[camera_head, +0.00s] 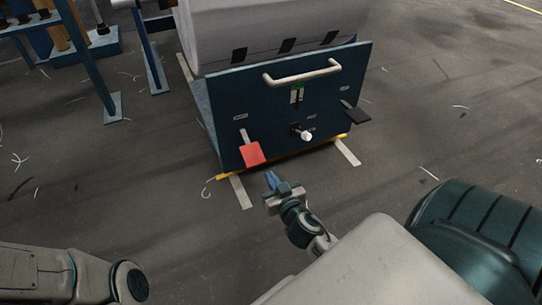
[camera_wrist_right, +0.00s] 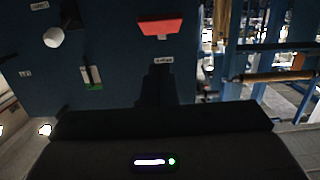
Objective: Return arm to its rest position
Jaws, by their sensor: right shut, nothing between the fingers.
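My right gripper (camera_head: 271,179) is shut and empty, with blue fingertips. In the head view it hangs in front of the blue machine panel (camera_head: 232,109), below a red paddle (camera_head: 252,154) on the panel's lower left. It appears apart from the panel and the paddle. In the right wrist view the dark fingers (camera_wrist_right: 158,84) point toward the panel, with the red paddle (camera_wrist_right: 160,27) beyond them. My left arm shows only as a link at the bottom left of the head view; its gripper is out of view.
The panel carries a white knob (camera_head: 305,135), a black paddle (camera_head: 355,115), a green-marked switch (camera_head: 297,92) and a pale handle (camera_head: 302,76). A grey housing (camera_head: 270,30) sits above it. Blue frame legs (camera_head: 95,70) stand at the left. The floor in front is mostly clear, with scattered thread scraps.

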